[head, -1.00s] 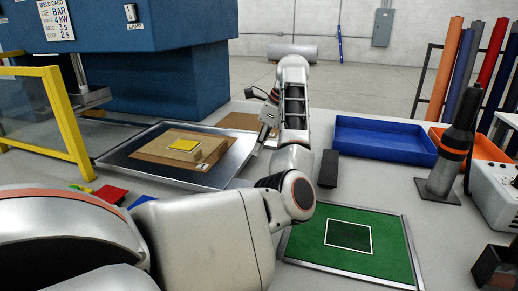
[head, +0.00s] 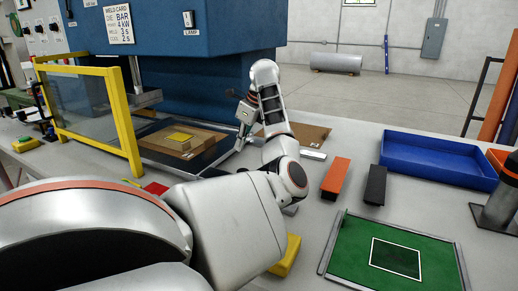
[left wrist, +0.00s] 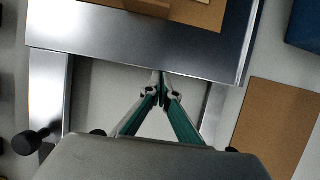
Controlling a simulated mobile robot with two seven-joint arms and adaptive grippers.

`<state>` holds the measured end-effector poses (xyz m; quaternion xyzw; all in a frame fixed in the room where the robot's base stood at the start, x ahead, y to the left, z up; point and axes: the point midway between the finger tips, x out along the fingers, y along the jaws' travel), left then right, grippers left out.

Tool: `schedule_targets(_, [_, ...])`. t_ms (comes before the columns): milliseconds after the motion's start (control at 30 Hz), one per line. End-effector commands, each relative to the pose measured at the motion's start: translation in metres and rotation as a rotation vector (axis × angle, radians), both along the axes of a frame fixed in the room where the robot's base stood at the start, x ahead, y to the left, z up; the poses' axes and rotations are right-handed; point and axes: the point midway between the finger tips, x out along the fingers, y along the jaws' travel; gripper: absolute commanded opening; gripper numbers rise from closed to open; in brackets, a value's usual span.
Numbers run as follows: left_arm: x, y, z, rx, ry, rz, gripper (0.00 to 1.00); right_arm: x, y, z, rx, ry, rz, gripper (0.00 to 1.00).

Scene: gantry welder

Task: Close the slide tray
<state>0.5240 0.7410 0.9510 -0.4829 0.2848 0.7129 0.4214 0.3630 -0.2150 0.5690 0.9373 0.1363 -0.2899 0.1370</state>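The slide tray (head: 216,154) is a dark metal sheet carrying a brown board, a tan block (head: 188,144) and a yellow piece (head: 180,137). In the head view it sits at the blue press, partly behind the yellow guard frame. My left gripper (head: 240,138) is at the tray's front right edge. In the left wrist view, its fingertips (left wrist: 160,78) come together at the front edge of the tray (left wrist: 130,53); I see nothing clearly held between them. Metal rails (left wrist: 48,95) show below the tray. My right gripper is not in view.
The blue press (head: 180,60) stands behind the tray. The yellow guard frame (head: 128,125) is on its left. An orange block (head: 336,177), a black block (head: 375,185), a green mat (head: 345,262) and a blue bin (head: 440,160) lie to the right on the table.

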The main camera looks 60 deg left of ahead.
Motion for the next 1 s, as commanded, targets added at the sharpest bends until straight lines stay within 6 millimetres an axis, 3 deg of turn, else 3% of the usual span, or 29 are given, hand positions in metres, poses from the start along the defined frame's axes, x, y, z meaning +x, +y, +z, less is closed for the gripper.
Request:
schedule_targets(200, [-0.023, 0.04, -0.001, 0.001, 0.004, 0.003, 0.0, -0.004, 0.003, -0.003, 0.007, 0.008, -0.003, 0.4])
schedule_targets(500, [-0.041, 0.074, -0.001, 0.001, 0.002, 0.002, 0.0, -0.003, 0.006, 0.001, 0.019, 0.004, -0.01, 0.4])
schedule_targets(1000, [-0.046, 0.083, 0.0, 0.001, 0.0, 0.0, 0.0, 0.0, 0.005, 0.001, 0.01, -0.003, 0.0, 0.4])
